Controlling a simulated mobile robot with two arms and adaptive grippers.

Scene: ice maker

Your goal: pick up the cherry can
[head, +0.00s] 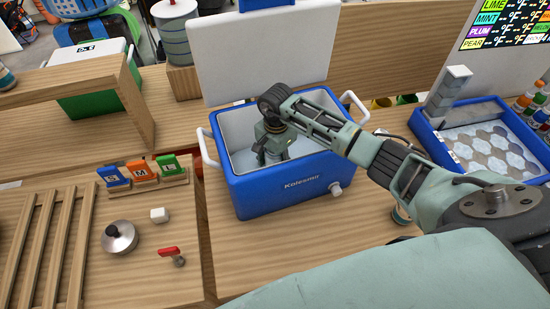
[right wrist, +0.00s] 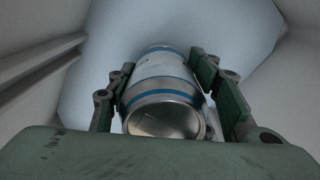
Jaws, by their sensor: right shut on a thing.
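A can (right wrist: 163,88), silver with white and blue bands, is between the fingers of my right gripper (right wrist: 172,95) in the right wrist view. The fingers press on both its sides, and its silver end faces the camera. Its label cannot be read. In the head view my right gripper (head: 272,150) reaches down into the open blue cooler (head: 290,195), and the can is hidden there by the gripper and cooler wall. My left gripper is not in view.
The cooler's white lid (head: 260,55) stands open behind it. A blue tray (head: 445,160) is at the right. Colored cards (head: 145,172), a metal lid (head: 119,237), a white cube (head: 159,215) and a red-handled tap (head: 170,253) are at the left. The counter in front of the cooler is clear.

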